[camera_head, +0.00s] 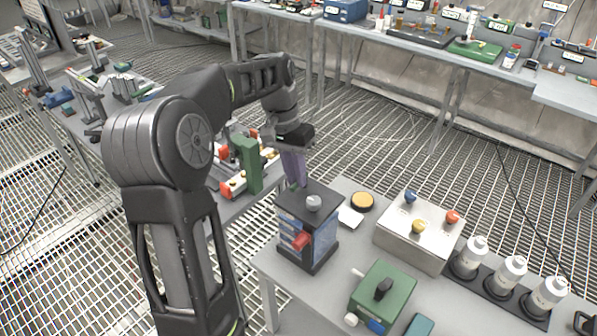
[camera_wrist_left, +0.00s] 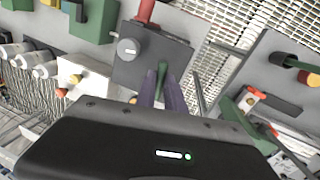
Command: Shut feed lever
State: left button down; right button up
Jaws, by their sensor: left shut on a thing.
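A blue box with a dark top (camera_head: 326,200) stands at the near left corner of the grey table; it carries a grey knob (camera_head: 314,203) and a red part (camera_head: 301,240) on its side. My left gripper (camera_head: 293,182) is at the box's far left edge, pointing down. In the left wrist view its purple fingers (camera_wrist_left: 162,92) are shut on a slim green lever (camera_wrist_left: 162,72) beside the dark top (camera_wrist_left: 160,62) and the grey knob (camera_wrist_left: 128,49). The lever's lower part is hidden by the fingers. My right gripper is not in view.
On the same table stand a metal box with coloured knobs (camera_head: 418,236), a green box with a black handle (camera_head: 382,296), a yellow-topped disc (camera_head: 362,201) and white bottles (camera_head: 511,272). A green upright block (camera_head: 247,163) stands on the bench left of my gripper.

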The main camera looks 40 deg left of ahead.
pick_arm(q)
jog(key=shift+a+m, duration=0.25)
jog(key=shift+m, duration=0.45)
jog(key=c, duration=1.4)
grip_release()
jog(key=shift+c, duration=0.2)
jog(key=shift+r, duration=0.15)
